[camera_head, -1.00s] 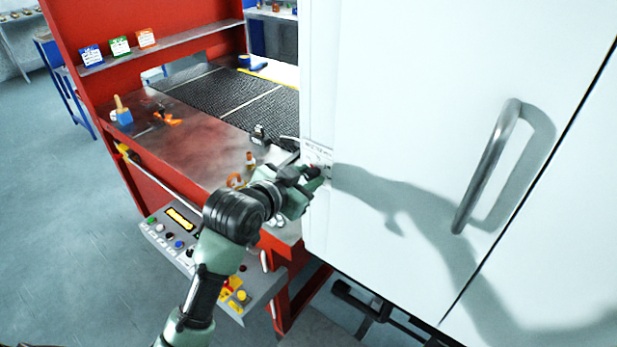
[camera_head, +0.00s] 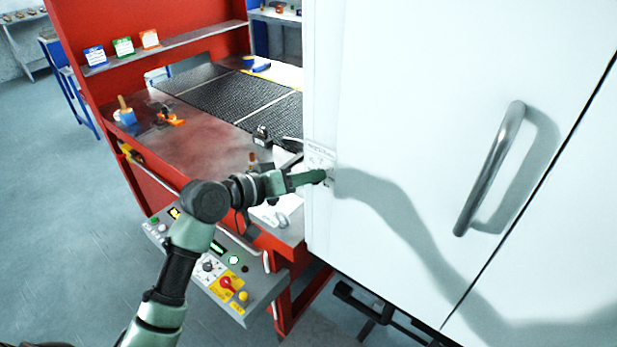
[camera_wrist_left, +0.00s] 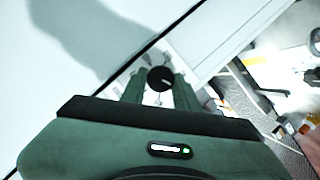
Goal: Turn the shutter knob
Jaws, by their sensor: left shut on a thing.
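The shutter knob (camera_wrist_left: 160,79) is a round black knob with a pale pointer mark, on a small labelled plate on the white cabinet. In the left wrist view it sits between the two green fingers of my left gripper (camera_wrist_left: 158,88), which is shut on it. In the head view my left gripper (camera_head: 320,177) reaches the label plate (camera_head: 319,157) at the cabinet's left edge and hides the knob. My right gripper is not in view.
The white cabinet (camera_head: 420,120) with a metal handle (camera_head: 490,168) fills the right side. A red bench frame (camera_head: 150,30) with a mesh belt (camera_head: 225,95) stands at left. A grey control panel (camera_head: 215,275) lies below my arm. Open floor is at far left.

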